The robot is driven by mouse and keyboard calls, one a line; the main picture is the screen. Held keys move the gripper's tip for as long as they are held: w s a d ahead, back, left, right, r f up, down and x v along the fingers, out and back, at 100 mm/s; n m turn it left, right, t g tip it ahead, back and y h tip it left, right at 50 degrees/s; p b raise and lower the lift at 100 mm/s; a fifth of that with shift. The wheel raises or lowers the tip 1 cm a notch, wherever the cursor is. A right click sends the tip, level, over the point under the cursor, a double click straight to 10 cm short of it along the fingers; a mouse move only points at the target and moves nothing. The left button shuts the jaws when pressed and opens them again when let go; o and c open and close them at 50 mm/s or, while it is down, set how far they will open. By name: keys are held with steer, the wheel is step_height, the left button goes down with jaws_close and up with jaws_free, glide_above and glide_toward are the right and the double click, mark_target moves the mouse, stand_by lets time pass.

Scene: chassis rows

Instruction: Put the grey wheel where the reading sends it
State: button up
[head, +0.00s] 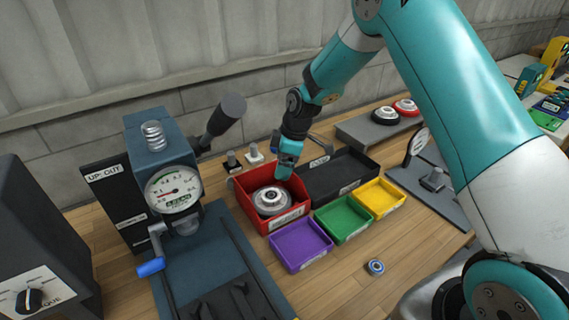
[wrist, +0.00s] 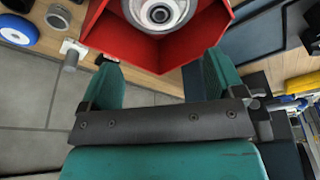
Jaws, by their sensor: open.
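The grey wheel (head: 271,201) lies in the red bin (head: 277,222) on the wooden bench. In the wrist view the wheel (wrist: 160,13) sits inside the red bin (wrist: 136,46), past my fingertips. My gripper (head: 287,165) is at the back edge of the red bin, above and behind the wheel. In the wrist view my gripper (wrist: 164,75) is open, with nothing between its fingers. The gauge (head: 174,190) on the blue-grey press shows a red needle on a white dial marked LEAD; its exact reading is too small to tell.
A black bin (head: 335,178), a purple tray (head: 300,244), a green tray (head: 343,219) and a yellow tray (head: 378,198) are empty beside the red bin. A small blue round part (head: 375,267) lies in front. A black sign (head: 110,195) stands left of the press.

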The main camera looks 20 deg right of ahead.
steer(key=s+a+r+m, duration=0.2)
steer(key=s+a+r, duration=0.1)
steer(key=s+r, duration=0.4)
steer(key=s+a+r+m, duration=0.1)
steer(key=s+a+r, duration=0.2)
steer(key=s+r, duration=0.4)
steer(key=s+a+r+m, duration=0.1)
steer(key=s+r, duration=0.2)
steer(key=s, duration=0.7)
steer(key=s+r+m+g+y, duration=0.1)
steer(key=s+r, duration=0.3)
steer(key=s, duration=0.5)
steer(key=shift+s+a+r+m, duration=0.25)
steer(key=shift+s+a+m, duration=0.15)
steer(key=shift+m, duration=0.4)
